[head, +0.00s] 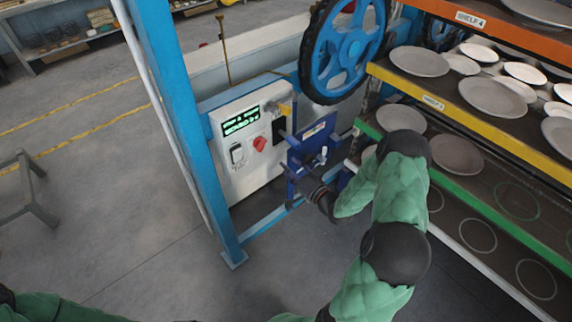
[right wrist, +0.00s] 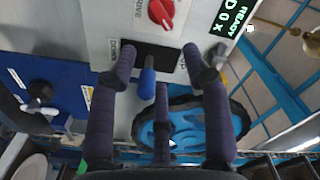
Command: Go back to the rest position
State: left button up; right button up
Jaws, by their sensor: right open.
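My right gripper (head: 290,153) is in front of the white control panel (head: 238,180) in the head view. In the right wrist view its dark fingers (right wrist: 155,72) are spread apart and hold nothing. A blue-tipped lever (right wrist: 147,84) sticks out of a black slot between the fingers, and I see no finger closed on it. The panel has a lit green display (head: 240,120) and a red knob (head: 259,144), which also shows in the right wrist view (right wrist: 162,12). My left gripper is out of view; only part of a green arm shows at bottom left.
A plate rack with orange, yellow and green shelf edges (head: 470,118) stands close on the right, holding several plates. A blue wheel (head: 345,50) is above the panel. A blue post (head: 180,110) stands left of it. The floor (head: 120,190) at left is mostly clear, with a grey stool (head: 28,185).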

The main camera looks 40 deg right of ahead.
dwell(0.5)
jog(key=s+a+f+n+g+y, duration=0.25)
jog(key=a+f+g, duration=0.55)
jog(key=a+f, duration=0.85)
jog(key=s+a+f+n+g, duration=0.1)
jog(key=s+a+f+g, duration=0.2)
jog(key=s+a, duration=0.4)
jog(key=s+a+f+n+g, duration=0.2)
jog(key=s+a+g, duration=0.4)
jog(key=s, duration=0.6)
jog(key=shift+a+f+g, duration=0.3)
jog(key=shift+a+f, duration=0.3)
jog(key=shift+f, duration=0.05)
jog(key=shift+n, duration=0.25)
